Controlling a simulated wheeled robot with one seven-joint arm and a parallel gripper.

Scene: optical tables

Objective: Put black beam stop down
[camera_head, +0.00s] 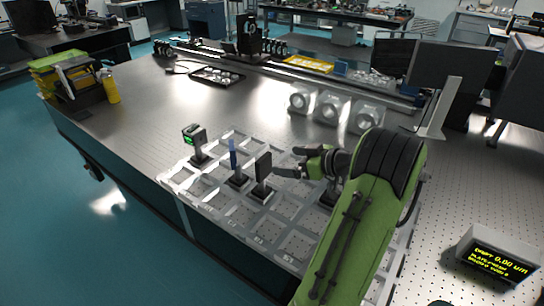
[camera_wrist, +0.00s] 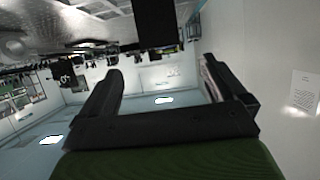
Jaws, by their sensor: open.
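The black beam stop (camera_head: 263,168) is a dark upright plate on a post and base, standing in the grid of clear-walled compartments (camera_head: 232,214) on the near part of the optical table. My gripper (camera_head: 287,162) is just to its right, fingers pointing left toward it, open and empty. In the wrist view, my gripper's two fingers (camera_wrist: 160,70) are spread wide with nothing between them. A dark plate, which looks like the beam stop (camera_wrist: 155,20), shows at the top edge, apart from the fingers.
A blue plate (camera_head: 233,158) and a green-screened device (camera_head: 195,142) stand in compartments to the left. Another base is partly hidden by my arm. Several round mounts (camera_head: 330,104) stand behind. The table's left middle (camera_head: 150,95) is mostly clear. A display box (camera_head: 497,257) lies at right.

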